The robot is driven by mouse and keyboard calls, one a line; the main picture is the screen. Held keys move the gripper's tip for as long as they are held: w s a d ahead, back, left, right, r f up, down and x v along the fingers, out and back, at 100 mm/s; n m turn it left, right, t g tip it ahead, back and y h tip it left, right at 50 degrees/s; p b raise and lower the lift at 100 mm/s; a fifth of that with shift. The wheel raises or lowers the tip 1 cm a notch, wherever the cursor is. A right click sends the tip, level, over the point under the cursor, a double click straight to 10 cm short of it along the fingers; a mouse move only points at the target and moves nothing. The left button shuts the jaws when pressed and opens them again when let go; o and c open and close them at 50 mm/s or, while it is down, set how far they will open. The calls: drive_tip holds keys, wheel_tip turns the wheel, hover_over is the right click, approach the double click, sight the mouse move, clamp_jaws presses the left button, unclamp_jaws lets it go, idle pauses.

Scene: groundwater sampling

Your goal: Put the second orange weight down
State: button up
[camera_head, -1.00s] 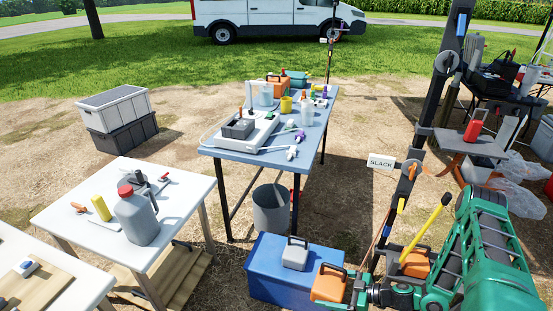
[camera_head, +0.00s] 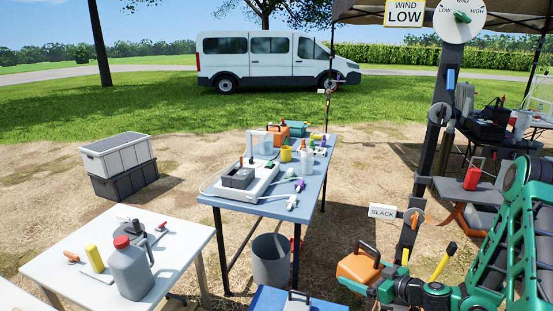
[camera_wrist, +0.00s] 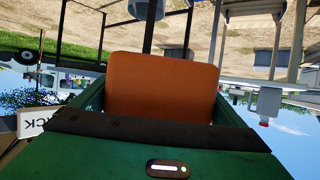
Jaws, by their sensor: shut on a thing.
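My gripper (camera_head: 374,285) is shut on an orange weight (camera_head: 355,267) with a dark handle on top. The weight is held up in the air, to the right of the blue box and in front of the post with the SLACK sign. In the wrist view the orange weight (camera_wrist: 162,88) fills the space between the fingers. The other orange weight, by the yellow lever (camera_head: 443,262), is hidden behind my arm in the head view.
The blue box (camera_head: 268,302) at the bottom edge has a grey weight (camera_head: 296,302) on it. A grey bucket (camera_head: 271,260) stands behind it, under the blue table (camera_head: 207,197). The SLACK sign (camera_head: 382,211) and dial post (camera_head: 425,190) stand close behind the held weight.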

sight(369, 249)
drive_tip(key=shift+m+t+h, duration=0.5)
drive_tip(key=shift+m+h, duration=0.1)
drive_tip(key=shift+m, duration=0.1)
drive_tip(key=r, duration=0.2)
drive_tip(key=d+r, duration=0.1)
drive_tip(key=r, duration=0.1)
drive_tip(key=w+r, duration=0.1)
drive_tip(key=r, duration=0.2)
drive_tip(key=shift+d, duration=0.25)
wheel_tip(369, 249, up, 13)
drive_tip(key=w+m+t+h, duration=0.1)
drive_tip(key=w+m+h, duration=0.1)
drive_tip(key=w+h, duration=0.1)
drive_tip(key=f+m+h, duration=0.1)
drive_tip(key=f, duration=0.2)
drive_tip(key=w+f+m+h, duration=0.1)
drive_tip(key=f, duration=0.3)
drive_tip(key=f+m+h, duration=0.1)
drive_tip(key=f, duration=0.3)
drive_tip(key=shift+w+d+f+t, duration=0.15)
drive_tip(key=shift+w+d+t, duration=0.25)
drive_tip(key=shift+w+a+f+m+h, duration=0.1)
drive_tip(key=shift+a+f+m+h, duration=0.1)
drive_tip(key=shift+f, duration=0.2)
drive_tip(key=shift+w+a+f+m+h, duration=0.1)
drive_tip(key=shift+a+f+m, duration=0.1)
drive_tip(key=shift+f, duration=0.2)
drive_tip(key=v, duration=0.5)
drive_tip(key=shift+s+r, duration=0.25)
drive_tip(key=shift+s, duration=0.1)
